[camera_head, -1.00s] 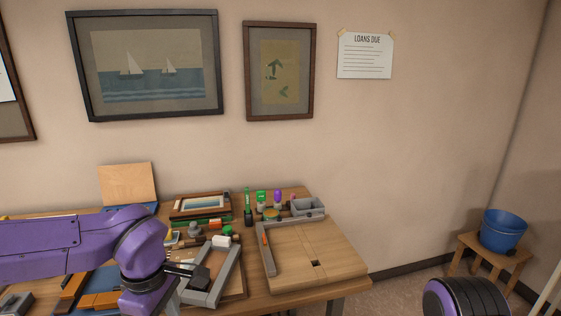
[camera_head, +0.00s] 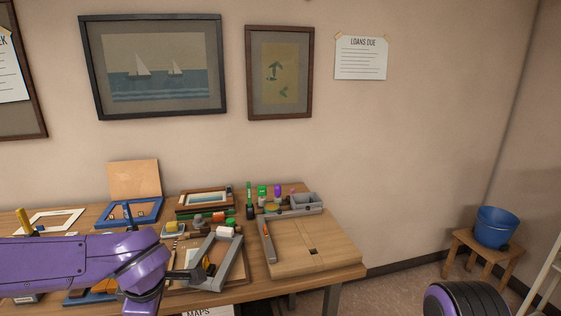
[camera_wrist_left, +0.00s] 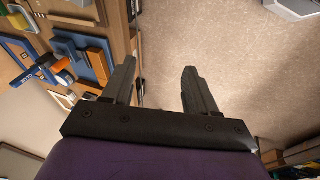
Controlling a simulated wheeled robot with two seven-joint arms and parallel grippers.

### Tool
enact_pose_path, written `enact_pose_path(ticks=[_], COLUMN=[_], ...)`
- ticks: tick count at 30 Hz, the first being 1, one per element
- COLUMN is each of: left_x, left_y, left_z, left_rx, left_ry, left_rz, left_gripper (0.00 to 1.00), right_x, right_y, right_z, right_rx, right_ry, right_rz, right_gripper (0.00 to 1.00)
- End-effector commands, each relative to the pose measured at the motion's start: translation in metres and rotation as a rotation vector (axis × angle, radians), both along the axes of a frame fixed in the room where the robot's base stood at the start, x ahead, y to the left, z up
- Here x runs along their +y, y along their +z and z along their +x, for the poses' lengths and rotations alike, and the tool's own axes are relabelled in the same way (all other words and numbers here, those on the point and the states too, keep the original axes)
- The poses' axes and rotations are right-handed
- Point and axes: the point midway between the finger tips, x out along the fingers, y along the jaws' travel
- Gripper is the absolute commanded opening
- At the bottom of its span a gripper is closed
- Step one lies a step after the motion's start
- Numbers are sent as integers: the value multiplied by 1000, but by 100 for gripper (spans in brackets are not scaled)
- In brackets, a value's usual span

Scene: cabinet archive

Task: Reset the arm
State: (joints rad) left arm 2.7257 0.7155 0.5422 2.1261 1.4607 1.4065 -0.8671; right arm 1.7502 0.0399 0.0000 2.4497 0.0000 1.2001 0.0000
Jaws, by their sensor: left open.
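My left arm (camera_head: 80,262) comes in from the left, purple, in front of the table in the head view. Its gripper shows in the left wrist view (camera_wrist_left: 160,88) with two dark fingers apart and nothing between them. Carpeted floor lies beyond the fingers, with the table edge to their left. In the head view the fingertips are not clearly seen. A rounded purple and black part of mine shows at the lower right, and no right gripper is seen.
The wooden table (camera_head: 335,262) holds a grey frame (camera_head: 228,262), a wooden board with a grey fence, blue frame pieces (camera_head: 150,212) and small tools. A blue bucket (camera_head: 495,228) stands on a stool (camera_head: 485,255) at the right. Floor between table and stool is clear.

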Motion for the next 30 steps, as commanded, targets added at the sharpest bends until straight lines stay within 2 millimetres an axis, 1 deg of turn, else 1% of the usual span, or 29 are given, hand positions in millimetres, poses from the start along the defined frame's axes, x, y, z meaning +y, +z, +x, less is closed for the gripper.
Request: enact_pose_path(ticks=[5, 8, 9, 11, 12, 14, 15, 17, 18, 20, 21, 24, 26, 27, 30], left_x=[28, 40, 44, 45, 44, 41, 39, 36, 36, 37, 39, 48, 50, 50, 50], left_y=[-46, -94, -120, -164, -192, -231, -255, -288, -308, -332, -346, -368, -377, -380, -380], left_z=[15, 16, 12, -1, -13, -37, -55, -87, -110, -144, -166, -211, -229, -235, -235], left_rx=[-131, -197, -216, -226, -221, -193, -164, -104, -57, 18, 71, 184, 230, 244, 244], left_ry=[11, -62, -120, -238, -325, -454, -538, -661, -741, -855, -915, -995, -1022, -1030, -1030], left_rz=[191, 314, 360, 409, 425, 431, 424, 409, 398, 381, 374, 364, 357, 351, 351], left_gripper=[58, 58, 58, 58, 58, 58, 58, 58, 58, 58, 58, 58, 58, 58, 58], right_x=[0, 0, 0, 0, 0, 0, 0, 0, 0, 0, 0, 0, 0, 0, 0], right_y=[-6, -12, -16, -21, -25, -29, -32, -36, -39, -43, -45, -49, -51, -52, -52], right_z=[0, 0, 0, 0, 0, 0, 0, 0, 0, 0, 0, 0, 0, 0, 0], right_rx=[1, 1, 0, 0, 1, 1, 1, 1, 1, 1, 1, 1, 1, 1, 1], right_ry=[0, 0, 0, 0, 0, 0, 0, 0, 0, 0, 0, 0, 0, 0, 0], right_rz=[1, 1, 0, 0, 1, 1, 1, 1, 1, 1, 1, 1, 1, 1, 1], right_gripper=[43, 43, 43, 43, 43, 43, 43, 43, 43, 43, 43, 43, 43, 43, 43])
